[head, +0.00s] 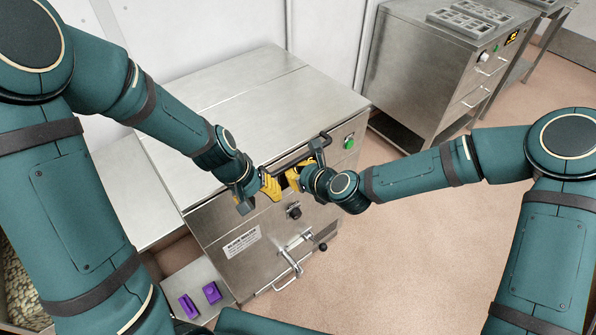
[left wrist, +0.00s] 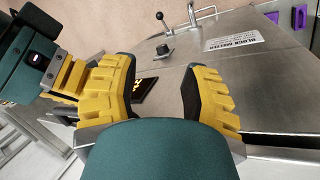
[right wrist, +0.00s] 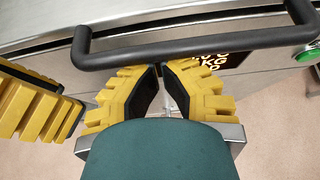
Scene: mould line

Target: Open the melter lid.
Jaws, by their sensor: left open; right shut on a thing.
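The block melter (head: 225,225) is a steel cabinet in the middle of the head view. Its flat steel lid (head: 260,90) lies level on top. A dark bar handle (head: 325,136) runs along the lid's front edge, and it crosses the right wrist view (right wrist: 195,46). My right gripper (head: 293,176) has its yellow fingers (right wrist: 160,75) shut on this handle; the fingertips meet the bar from the front. My left gripper (head: 268,187) is beside it to the left, open and empty in front of the cabinet's upper front. Its spread fingers show in the left wrist view (left wrist: 165,85).
The melter front carries a green button (head: 349,143), a dark knob (head: 293,211) and a drain valve (head: 300,240). Purple blocks (head: 211,292) sit on a low shelf at the lower left. Another steel cabinet (head: 425,75) stands behind right. The floor (head: 400,260) right is clear.

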